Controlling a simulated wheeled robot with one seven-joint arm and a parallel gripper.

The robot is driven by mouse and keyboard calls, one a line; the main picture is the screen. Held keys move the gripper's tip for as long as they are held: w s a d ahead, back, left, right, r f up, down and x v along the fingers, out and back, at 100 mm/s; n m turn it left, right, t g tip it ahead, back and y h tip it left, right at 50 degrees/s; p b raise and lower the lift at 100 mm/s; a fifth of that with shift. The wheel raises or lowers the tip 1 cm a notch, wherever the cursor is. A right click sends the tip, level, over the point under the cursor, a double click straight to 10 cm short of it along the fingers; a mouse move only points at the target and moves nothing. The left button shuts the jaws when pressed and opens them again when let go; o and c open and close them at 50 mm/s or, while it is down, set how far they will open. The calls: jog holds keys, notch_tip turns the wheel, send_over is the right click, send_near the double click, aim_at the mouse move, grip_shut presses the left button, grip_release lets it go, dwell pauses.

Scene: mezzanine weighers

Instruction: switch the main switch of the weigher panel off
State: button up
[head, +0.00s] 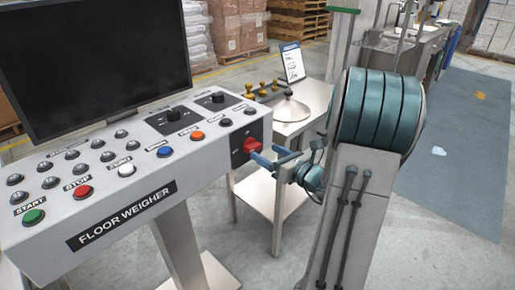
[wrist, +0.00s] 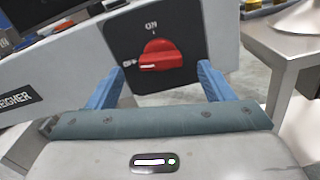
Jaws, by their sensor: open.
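The main switch (wrist: 160,55) is a red rotary knob on a black plate (wrist: 188,27) at the right end of the floor weigher panel (head: 150,160). In the head view the red knob (head: 250,145) is partly visible beside my fingers. ON is marked above the knob and OFF to its left in the wrist view. The knob's grip looks roughly horizontal, its left end near the OFF mark. My gripper (wrist: 160,78) is open, its blue fingers apart on the left and right of the knob. My gripper (head: 268,158) is close in front of the plate; contact is not clear.
The panel top carries several buttons, including a green start (head: 33,216) and a red stop (head: 83,192), and a dark screen (head: 95,60). A steel table (head: 300,118) with brass weights and a sign (head: 292,62) stands just beyond the switch.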

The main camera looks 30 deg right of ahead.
aim_at(256, 147)
jog(key=x, duration=0.5)
jog(key=shift+s, duration=0.1)
jog(key=c, duration=1)
jog(key=shift+f+n+b, duration=0.2)
jog(key=shift+n+b, duration=0.4)
jog(key=shift+b, duration=0.35)
jog(key=shift+r+n+b, duration=0.2)
jog(key=shift+n+b, duration=0.5)
jog(key=o, duration=1)
